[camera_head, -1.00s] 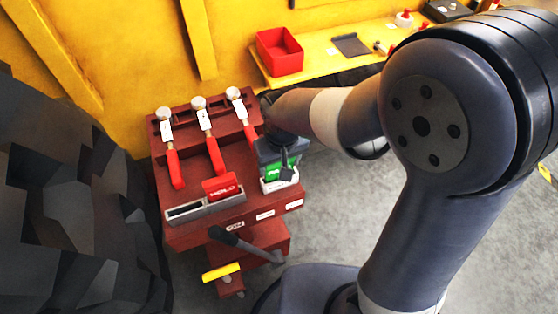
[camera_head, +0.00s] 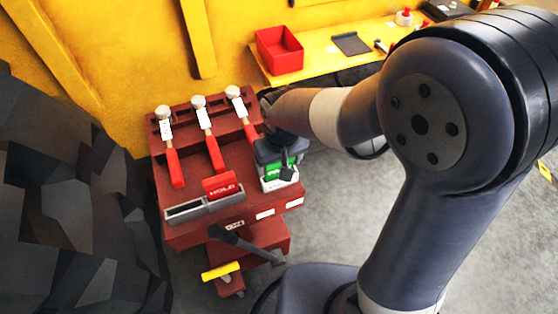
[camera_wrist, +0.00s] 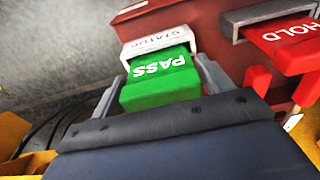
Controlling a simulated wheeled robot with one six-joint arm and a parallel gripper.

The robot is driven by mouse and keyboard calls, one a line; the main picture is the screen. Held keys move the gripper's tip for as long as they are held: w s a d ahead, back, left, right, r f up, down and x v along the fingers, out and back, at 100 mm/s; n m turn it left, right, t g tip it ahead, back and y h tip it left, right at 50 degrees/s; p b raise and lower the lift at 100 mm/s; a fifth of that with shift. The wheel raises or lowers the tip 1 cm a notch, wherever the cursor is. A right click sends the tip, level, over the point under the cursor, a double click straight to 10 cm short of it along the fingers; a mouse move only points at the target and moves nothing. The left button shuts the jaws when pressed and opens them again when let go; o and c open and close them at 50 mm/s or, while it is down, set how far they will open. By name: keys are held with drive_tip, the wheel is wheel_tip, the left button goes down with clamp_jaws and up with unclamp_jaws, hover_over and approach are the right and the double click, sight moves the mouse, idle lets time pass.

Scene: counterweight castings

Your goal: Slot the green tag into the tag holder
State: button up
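The green tag (camera_wrist: 160,78), marked PASS, stands at the white tag holder (camera_wrist: 160,43), marked STATUS, in the wrist view. The tag's far end meets the holder's face; how deep it sits is hidden. My gripper (camera_wrist: 163,84) has one grey finger at each side edge of the tag and appears shut on it. In the head view the green tag (camera_head: 272,173) shows below my gripper (camera_head: 280,160), over the white holder (camera_head: 281,184) at the right front corner of the dark red stand. A dark finger covers part of the tag.
A grey rack (camera_head: 205,206) left of the holder carries a red HOLD tag (camera_head: 222,186); its left slot is empty. A black lever (camera_head: 245,243) projects in front. A red bin (camera_head: 279,55) stands on the yellow shelf.

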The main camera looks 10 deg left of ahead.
drive_tip(key=o, duration=0.3)
drive_tip(key=shift+o, duration=0.2)
wheel_tip(320, 180, up, 18)
drive_tip(key=s+p, duration=0.1)
drive_tip(key=p, duration=0.6)
drive_tip(key=shift+d, duration=0.35)
drive_tip(key=shift+s+f, duration=0.1)
drive_tip(key=shift+f, duration=0.2)
